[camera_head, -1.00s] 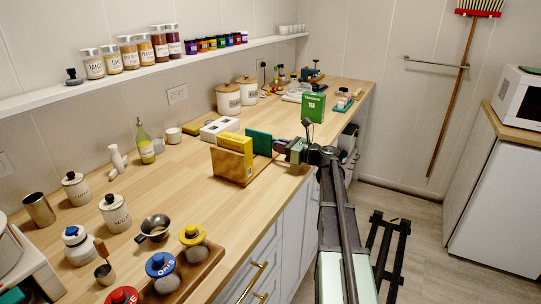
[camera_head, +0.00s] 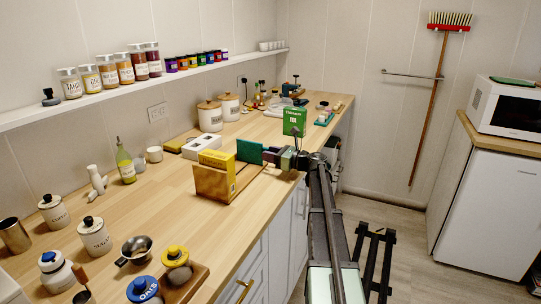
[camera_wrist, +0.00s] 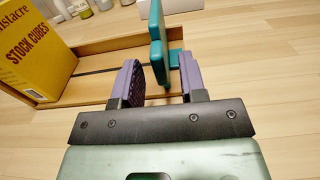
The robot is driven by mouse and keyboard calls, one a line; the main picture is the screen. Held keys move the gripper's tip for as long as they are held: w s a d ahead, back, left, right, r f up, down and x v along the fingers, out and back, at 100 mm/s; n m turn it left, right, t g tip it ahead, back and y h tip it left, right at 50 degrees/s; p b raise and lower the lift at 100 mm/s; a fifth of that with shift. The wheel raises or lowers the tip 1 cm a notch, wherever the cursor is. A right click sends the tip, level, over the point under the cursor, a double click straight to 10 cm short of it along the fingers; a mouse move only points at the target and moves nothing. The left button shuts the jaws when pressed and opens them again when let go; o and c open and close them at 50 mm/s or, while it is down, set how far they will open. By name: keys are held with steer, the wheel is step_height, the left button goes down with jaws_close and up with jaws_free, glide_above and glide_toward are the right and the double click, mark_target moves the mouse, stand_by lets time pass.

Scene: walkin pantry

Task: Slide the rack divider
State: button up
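The rack is a low wooden tray (camera_head: 213,183) on the counter, with a thin dark slot or rail along its floor in the wrist view. Its divider is a teal upright panel (camera_head: 249,151), seen nearly edge-on in the wrist view (camera_wrist: 157,45), with a small teal tab on its right side. A yellow stock cubes box (camera_head: 217,170) stands in the rack to the left of the divider. My gripper (camera_wrist: 162,80) has its two purple fingers apart, one on each side of the divider's near edge. A gap shows at the left finger; contact on the right is unclear.
A green box (camera_head: 294,122) stands behind my gripper. White boxes (camera_head: 201,147) lie behind the rack. Canisters, a green bottle (camera_head: 125,163) and a small pan (camera_head: 135,250) stand to the left. The counter in front of the rack is mostly clear.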

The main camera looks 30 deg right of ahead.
steer(key=v, duration=1)
steer(key=shift+s+d, duration=0.2)
steer(key=shift+s, duration=0.15)
steer(key=s+a+r+n+g+p, duration=0.1)
steer(key=a+r+n+g+p, duration=0.2)
steer(key=a+p, duration=0.4)
steer(key=s+a+r+n+g+p, duration=0.25)
steer(key=a+n+p, duration=0.2)
steer(key=a, duration=0.35)
steer(key=s+a+r+n+g+p, duration=0.1)
steer(key=a+r+n+p, duration=0.25)
steer(key=a+p, duration=0.35)
steer(key=s+a+r+n+g+h+p, duration=0.2)
steer(key=s+a+n+g+h+p, duration=0.2)
steer(key=s+a+n, duration=0.4)
steer(key=s+a+r+n+g+h+p, duration=0.1)
steer(key=s+a+n+g+h+p, duration=0.3)
steer(key=s+a+n+p, duration=0.3)
steer(key=s+a+n+h, duration=0.1)
steer(key=a+n, duration=0.2)
steer(key=shift+s+r+n+g+h, duration=0.3)
steer(key=shift+s+r+g, duration=0.05)
steer(key=shift+s+r, duration=0.05)
